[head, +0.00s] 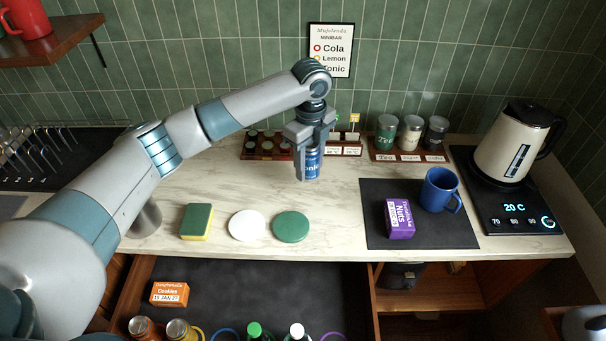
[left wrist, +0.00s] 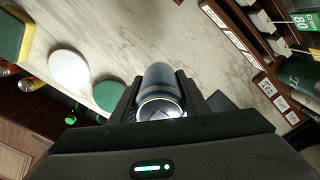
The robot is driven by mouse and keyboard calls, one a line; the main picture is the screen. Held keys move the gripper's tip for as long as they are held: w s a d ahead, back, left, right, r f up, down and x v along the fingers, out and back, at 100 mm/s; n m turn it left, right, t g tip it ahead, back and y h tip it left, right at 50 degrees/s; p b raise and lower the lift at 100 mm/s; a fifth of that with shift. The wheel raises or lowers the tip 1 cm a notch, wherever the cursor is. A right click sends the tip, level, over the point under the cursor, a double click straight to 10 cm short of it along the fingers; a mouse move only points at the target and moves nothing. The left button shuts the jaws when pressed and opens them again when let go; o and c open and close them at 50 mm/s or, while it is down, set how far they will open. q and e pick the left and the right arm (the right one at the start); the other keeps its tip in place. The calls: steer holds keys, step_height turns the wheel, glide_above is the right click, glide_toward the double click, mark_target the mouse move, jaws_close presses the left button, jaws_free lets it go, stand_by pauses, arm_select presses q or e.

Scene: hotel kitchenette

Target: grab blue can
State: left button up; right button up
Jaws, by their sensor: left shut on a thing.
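A blue can (head: 313,163) with white lettering is between the fingers of my left gripper (head: 308,160), which is shut on it. The can is upright, in front of the wooden rack at the back of the counter. In the left wrist view the can (left wrist: 160,95) sits between both fingers of the gripper (left wrist: 160,98), its silver top facing the camera. I cannot tell whether its base touches the counter. My right gripper is not clearly in view.
A wooden rack (head: 266,146) stands behind the can, with tea canisters (head: 411,132) to the right. A dark mat (head: 375,215) holds a purple Nuts box (head: 399,219) and a blue mug (head: 440,190). A kettle (head: 514,141) stands far right. Coasters (head: 291,227) and a sponge (head: 196,221) lie in front.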

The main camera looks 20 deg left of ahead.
arm_select(q)
steer(key=d+r+b, duration=0.3)
steer(key=d+r, duration=0.3)
steer(key=d, duration=0.4)
steer(key=shift+s, duration=0.35)
